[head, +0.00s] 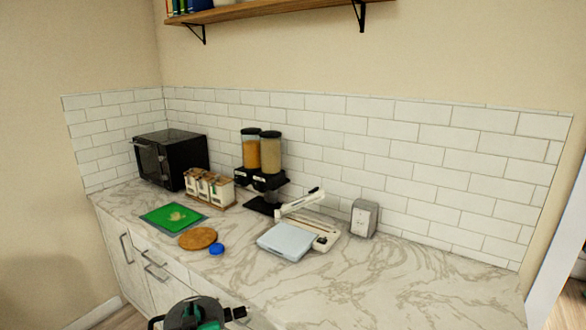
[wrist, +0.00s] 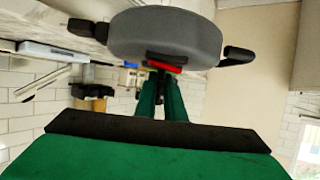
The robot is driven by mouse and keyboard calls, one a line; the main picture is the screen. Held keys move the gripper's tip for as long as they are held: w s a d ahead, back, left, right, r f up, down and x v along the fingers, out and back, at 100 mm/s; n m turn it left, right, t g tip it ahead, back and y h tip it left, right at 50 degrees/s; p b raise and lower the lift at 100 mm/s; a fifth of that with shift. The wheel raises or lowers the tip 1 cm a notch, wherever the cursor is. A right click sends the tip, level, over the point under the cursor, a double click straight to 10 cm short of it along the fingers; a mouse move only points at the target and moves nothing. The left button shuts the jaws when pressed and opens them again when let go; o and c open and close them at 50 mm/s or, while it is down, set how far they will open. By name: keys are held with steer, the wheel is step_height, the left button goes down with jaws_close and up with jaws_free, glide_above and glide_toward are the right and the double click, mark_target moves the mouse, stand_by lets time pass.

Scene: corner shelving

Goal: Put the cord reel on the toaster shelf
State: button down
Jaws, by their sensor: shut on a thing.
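My gripper (head: 207,312) is low at the front edge of the counter in the head view. In the wrist view its green fingers (wrist: 162,98) are shut on a round grey pot-like thing (wrist: 165,35) with black side handles and a small red part. The thing looks more like a lidded pot than a cord reel. It also shows in the head view (head: 180,312), cut off by the lower edge. I see no clear cord reel elsewhere. A wooden wall shelf (head: 270,9) is at the top; no toaster shows on its visible part.
The marble counter (head: 390,285) has free room at the front right. A black microwave (head: 172,158), jars (head: 208,187), a dispenser (head: 262,160), a paper trimmer (head: 315,222), a scale (head: 286,241), a grey box (head: 363,218), a green board (head: 173,217) and a round mat (head: 198,238) stand on it.

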steer(key=s+d+f+m+h, duration=0.1)
steer(key=s+d+f, duration=0.15)
steer(key=f, duration=0.45)
steer(key=s+d+f, duration=0.1)
steer(key=d+f, duration=0.3)
steer(key=f, duration=0.3)
steer(key=s+d+f+m+h, duration=0.1)
steer(key=s+d+f, duration=0.1)
steer(key=d+f, duration=0.35)
steer(key=s+d+f, duration=0.5)
steer(key=s+f, duration=0.1)
steer(key=f, duration=0.3)
steer(key=s+d+f, duration=0.5)
steer(key=s+f, duration=0.2)
steer(key=f, duration=0.3)
steer(key=w+d+r+m+t+h, duration=0.1)
steer(key=w+d+r+m+h, duration=0.1)
steer(key=d+r+h, duration=0.1)
steer(key=shift+w+d+r, duration=0.3)
steer(key=shift+d+r, duration=0.3)
steer(key=shift+d, duration=0.3)
steer(key=shift+a, duration=0.15)
